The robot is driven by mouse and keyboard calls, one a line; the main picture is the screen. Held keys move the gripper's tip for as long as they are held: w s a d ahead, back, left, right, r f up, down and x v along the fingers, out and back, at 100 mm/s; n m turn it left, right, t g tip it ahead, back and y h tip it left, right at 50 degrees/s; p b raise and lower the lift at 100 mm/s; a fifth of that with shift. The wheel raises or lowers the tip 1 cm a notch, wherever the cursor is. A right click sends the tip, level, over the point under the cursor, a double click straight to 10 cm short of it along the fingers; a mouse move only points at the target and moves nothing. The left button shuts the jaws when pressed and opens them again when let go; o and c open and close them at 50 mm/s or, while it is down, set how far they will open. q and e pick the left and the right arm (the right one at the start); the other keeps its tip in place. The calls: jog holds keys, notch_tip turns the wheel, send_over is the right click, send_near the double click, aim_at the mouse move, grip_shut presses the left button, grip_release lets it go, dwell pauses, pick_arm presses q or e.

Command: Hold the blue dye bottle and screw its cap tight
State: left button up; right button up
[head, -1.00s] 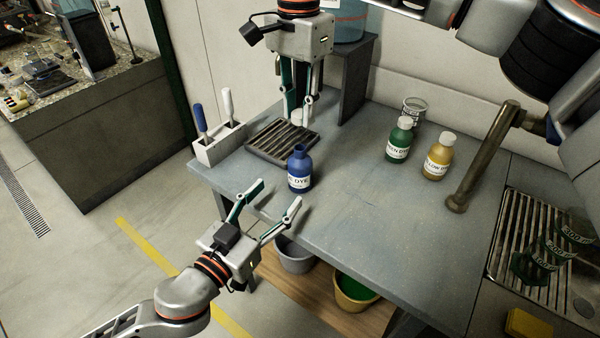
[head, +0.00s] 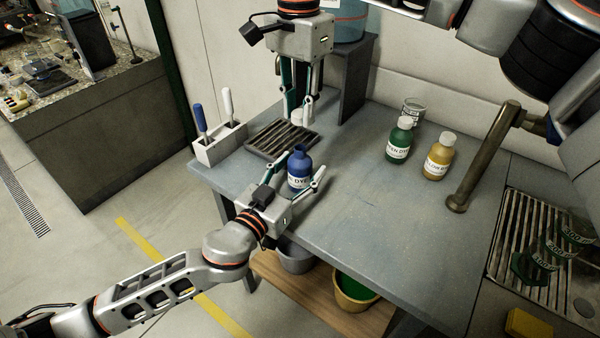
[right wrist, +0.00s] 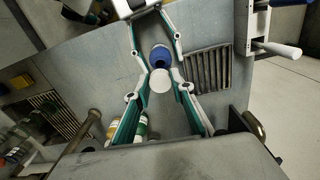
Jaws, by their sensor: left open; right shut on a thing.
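The blue dye bottle (head: 300,168) stands upright and uncapped near the front-left edge of the grey table. My left gripper (head: 300,178) is open, with its fingers on either side of the bottle; contact cannot be told. My right gripper (head: 298,120) is shut on the white cap (head: 298,115) and holds it above the table, behind the bottle. In the right wrist view the cap (right wrist: 160,80) is between the fingertips, and the blue bottle (right wrist: 160,56) shows just beyond it, with my left gripper's fingers around it.
A slotted drain tray (head: 262,147) and a holder with two handled tools (head: 218,148) are at the left. Green (head: 399,142) and yellow (head: 438,158) capped dye bottles and a glass beaker (head: 413,108) stand at the right. A metal post (head: 480,160) rises near them.

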pick_arm(q)
grip_shut()
pick_arm(e)
send_over(299, 148)
jog(key=shift+f, duration=2.5)
jog(key=shift+f, duration=0.9)
jog(key=shift+f, duration=0.55)
